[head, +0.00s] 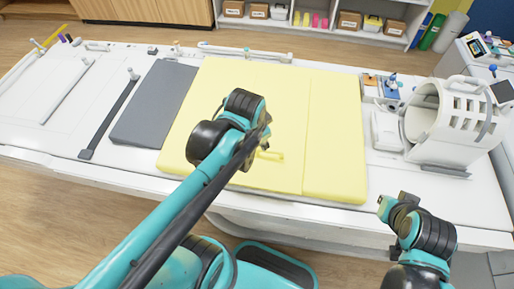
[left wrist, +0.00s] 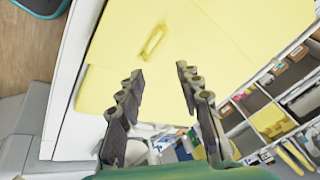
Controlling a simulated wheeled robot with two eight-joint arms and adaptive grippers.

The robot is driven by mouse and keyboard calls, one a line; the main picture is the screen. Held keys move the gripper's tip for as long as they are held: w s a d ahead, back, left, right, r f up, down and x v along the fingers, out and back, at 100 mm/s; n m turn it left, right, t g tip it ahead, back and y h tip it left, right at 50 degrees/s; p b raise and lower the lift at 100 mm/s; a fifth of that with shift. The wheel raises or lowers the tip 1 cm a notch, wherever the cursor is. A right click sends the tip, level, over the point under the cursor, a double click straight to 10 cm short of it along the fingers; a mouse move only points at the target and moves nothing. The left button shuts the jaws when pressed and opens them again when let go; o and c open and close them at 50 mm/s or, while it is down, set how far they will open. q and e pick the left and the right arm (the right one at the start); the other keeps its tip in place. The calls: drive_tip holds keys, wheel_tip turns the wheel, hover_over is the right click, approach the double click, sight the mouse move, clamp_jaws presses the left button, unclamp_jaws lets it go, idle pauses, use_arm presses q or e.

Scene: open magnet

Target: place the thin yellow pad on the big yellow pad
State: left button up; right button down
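The big yellow pad (head: 230,85) lies on the white table, with a seam dividing off its right section (head: 335,130). I cannot tell whether that section is a separate thin pad. A small yellow loop (head: 270,156) stands out on the yellow surface; it also shows in the left wrist view (left wrist: 152,41). My left gripper (left wrist: 158,72) is open and empty over the yellow surface, with the loop just beyond its fingertips. In the head view my left arm hides most of that gripper. My right gripper (head: 395,200) seems open and empty, near the table's front right edge.
A dark grey pad (head: 155,100) lies left of the yellow one. A white cage-like coil (head: 450,120) stands at the right of the table. Shelves with boxes (head: 320,18) are behind. A dark bar (head: 110,115) lies at the left.

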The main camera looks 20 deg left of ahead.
use_arm(q)
drive_tip(key=s+n+t, duration=0.1)
drive_tip(key=s+n, duration=0.1)
drive_tip(key=n, duration=0.1)
drive_tip(key=s+d+n+t, duration=0.1)
drive_tip(key=s+n, duration=0.1)
drive_tip(key=shift+d+r+n+t+h, duration=0.2)
drive_tip(key=shift+n+t+h, duration=0.1)
drive_tip(key=shift+n+t, duration=0.1)
